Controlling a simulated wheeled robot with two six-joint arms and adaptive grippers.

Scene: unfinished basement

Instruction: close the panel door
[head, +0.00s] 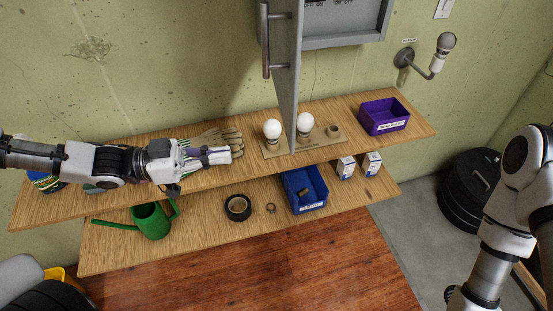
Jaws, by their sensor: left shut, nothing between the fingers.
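The panel door (286,75) is a grey metal leaf that stands open, swung out from the wall toward me. A vertical bar handle (265,40) is on its left face. The grey panel box (343,22) is on the wall to the right of the door, its inside partly in view at the top edge. My left gripper (226,155) is shut and empty over the upper shelf, below and to the left of the door, apart from it. My right arm comes in at the right edge; its gripper is out of view.
The upper wooden shelf (350,146) holds gloves (222,136), two bulbs on a wooden board (272,147) and a purple bin (384,116). The lower shelf holds a green watering can (151,221), black tape (238,207) and a blue bin (304,190). A wall lamp (437,57) is right of the box.

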